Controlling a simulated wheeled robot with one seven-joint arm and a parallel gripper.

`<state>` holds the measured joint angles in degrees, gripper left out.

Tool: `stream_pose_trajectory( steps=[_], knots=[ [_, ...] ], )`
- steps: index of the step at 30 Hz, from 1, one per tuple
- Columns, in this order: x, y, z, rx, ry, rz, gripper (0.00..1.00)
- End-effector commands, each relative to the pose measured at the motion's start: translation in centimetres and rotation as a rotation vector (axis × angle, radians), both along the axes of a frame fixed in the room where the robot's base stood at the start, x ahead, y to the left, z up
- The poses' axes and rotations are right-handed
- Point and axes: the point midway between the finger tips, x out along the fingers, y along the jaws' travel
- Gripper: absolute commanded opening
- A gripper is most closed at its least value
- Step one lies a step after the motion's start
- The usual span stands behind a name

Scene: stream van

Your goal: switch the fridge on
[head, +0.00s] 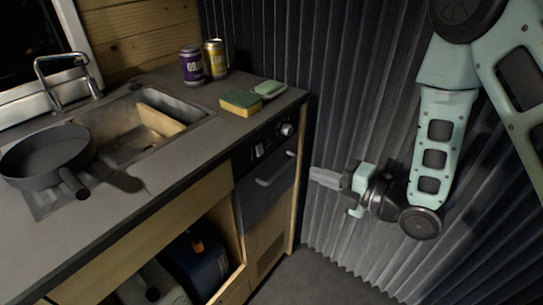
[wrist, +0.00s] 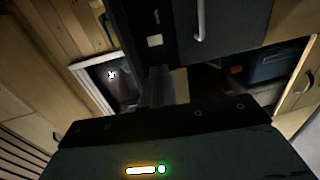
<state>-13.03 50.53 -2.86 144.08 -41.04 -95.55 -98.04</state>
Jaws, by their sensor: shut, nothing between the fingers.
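The fridge (head: 266,199) is a dark front with a pale bar handle, set under the right end of the counter. Its control strip (head: 268,148) runs along the top, with a round knob (head: 287,130) at the right and small pale marks at the left. In the wrist view part of the dark front (wrist: 229,22) and its handle (wrist: 200,20) show at the top. My gripper (head: 315,176) is shut and empty, to the right of the fridge and apart from it. Its fingers (wrist: 160,88) show dimly in the wrist view. The state of the fridge's switch cannot be told.
The counter (head: 165,180) bears a pan (head: 45,155), a sink (head: 140,130), two cans (head: 192,66) and sponges (head: 240,102). An open cupboard below holds a dark blue container (head: 195,268). A corrugated wall (head: 350,130) stands behind my arm. Floor (head: 325,280) shows clear below.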

Motion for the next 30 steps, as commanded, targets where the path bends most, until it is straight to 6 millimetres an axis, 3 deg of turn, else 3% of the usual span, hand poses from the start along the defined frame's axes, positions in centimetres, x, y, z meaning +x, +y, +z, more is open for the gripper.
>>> stream_pose_trajectory(
  steps=[30],
  knots=[
    [1.5,1.7,-0.9,0.001,-0.001,0.005,0.00]
  ],
)
